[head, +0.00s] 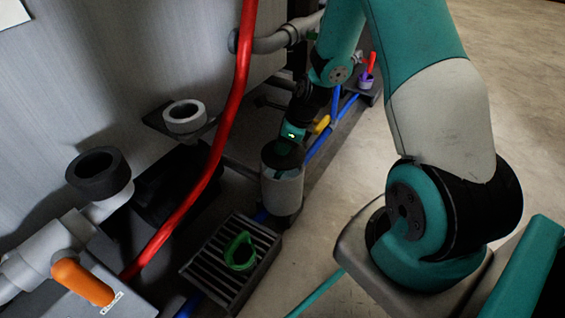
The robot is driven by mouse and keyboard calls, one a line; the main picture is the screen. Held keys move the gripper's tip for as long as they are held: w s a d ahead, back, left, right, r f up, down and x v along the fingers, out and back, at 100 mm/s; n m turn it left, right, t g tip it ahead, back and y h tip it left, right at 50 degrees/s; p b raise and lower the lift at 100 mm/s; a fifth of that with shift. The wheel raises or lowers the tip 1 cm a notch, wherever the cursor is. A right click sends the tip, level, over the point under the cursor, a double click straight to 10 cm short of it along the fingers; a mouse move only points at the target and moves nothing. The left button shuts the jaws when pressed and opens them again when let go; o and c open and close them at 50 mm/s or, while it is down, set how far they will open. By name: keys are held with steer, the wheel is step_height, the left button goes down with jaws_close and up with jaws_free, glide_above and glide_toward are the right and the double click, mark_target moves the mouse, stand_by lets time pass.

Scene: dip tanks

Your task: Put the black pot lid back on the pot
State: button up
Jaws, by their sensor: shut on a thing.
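A grey cylindrical pot (283,192) stands upright near the middle of the head view, by the low rail. My gripper (286,148) points down at the pot's mouth from above. It is shut on a dark thing at the pot's top, which looks like the black lid (285,157).
A slatted grate (213,276) with a green ring (240,250) lies in front of the pot. A red pipe (228,125) slants down on the left. A white ring (185,115) sits on a dark shelf. Blue pipes (325,140) run behind the pot.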

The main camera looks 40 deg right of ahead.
step_height(320, 180, down, 4)
steer(key=shift+f+b, duration=0.15)
steer(key=shift+b, duration=1.1)
steer(key=o, duration=0.9)
